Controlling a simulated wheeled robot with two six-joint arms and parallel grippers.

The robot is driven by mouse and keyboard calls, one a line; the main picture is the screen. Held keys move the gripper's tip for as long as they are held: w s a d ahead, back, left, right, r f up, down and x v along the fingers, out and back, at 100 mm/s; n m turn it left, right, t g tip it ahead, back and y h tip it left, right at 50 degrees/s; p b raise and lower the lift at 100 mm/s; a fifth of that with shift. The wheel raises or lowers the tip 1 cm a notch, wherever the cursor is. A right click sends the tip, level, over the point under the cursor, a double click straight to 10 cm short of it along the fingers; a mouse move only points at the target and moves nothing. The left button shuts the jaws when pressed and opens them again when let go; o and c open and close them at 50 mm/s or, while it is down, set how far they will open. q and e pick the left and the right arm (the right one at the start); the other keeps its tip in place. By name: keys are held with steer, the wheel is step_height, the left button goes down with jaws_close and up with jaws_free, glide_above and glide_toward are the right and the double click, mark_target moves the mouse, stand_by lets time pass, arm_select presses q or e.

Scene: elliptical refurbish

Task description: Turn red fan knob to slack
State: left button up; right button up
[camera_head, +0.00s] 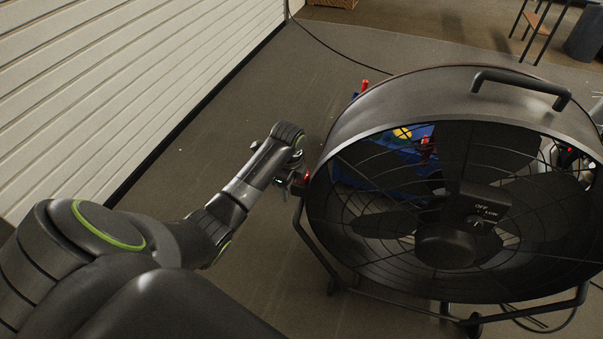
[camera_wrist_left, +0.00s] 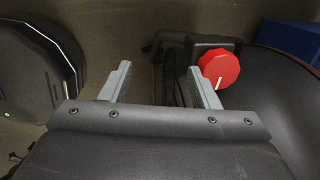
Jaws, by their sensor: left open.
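The red fan knob (camera_wrist_left: 218,70) shows in the left wrist view, right of centre, with a white mark on its face near its lower edge. My left gripper (camera_wrist_left: 160,80) is open and empty. Its right finger is beside the knob, and the knob is not between the fingers. In the head view the left gripper (camera_head: 297,180) is next to the fan's left rim, partly hidden by my wrist. My right gripper is not in view.
The fan stands on a tubular frame (camera_head: 310,245) on the grey floor. A blue bin (camera_head: 375,175) with coloured items is behind the fan. A white slatted wall (camera_head: 120,90) runs along the left. The floor between wall and fan is mostly clear.

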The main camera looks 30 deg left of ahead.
arm_select(q)
steer(key=w+a+r+m+b, duration=0.1)
steer(key=w+r+m, duration=0.3)
steer(key=r, duration=0.4)
steer(key=w+r+m, duration=0.3)
steer(key=w+r, duration=0.1)
steer(key=r, duration=0.3)
steer(key=shift+g+h, duration=0.3)
steer(key=shift+g, duration=0.1)
steer(key=f+b, duration=0.1)
steer(key=f, duration=0.4)
steer(key=f+b, duration=0.1)
steer(key=f, duration=0.3)
steer(key=shift+s+f, duration=0.2)
steer(key=shift+f, duration=0.2)
step_height(320, 180, down, 6)
steer(key=shift+r+b, duration=0.15)
steer(key=shift+b, duration=0.4)
steer(key=shift+f, duration=0.6)
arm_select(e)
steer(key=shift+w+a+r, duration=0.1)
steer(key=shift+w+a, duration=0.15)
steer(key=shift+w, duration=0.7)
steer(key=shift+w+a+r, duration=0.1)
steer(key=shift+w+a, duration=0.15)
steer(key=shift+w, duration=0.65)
arm_select(q)
steer(key=c, duration=0.7)
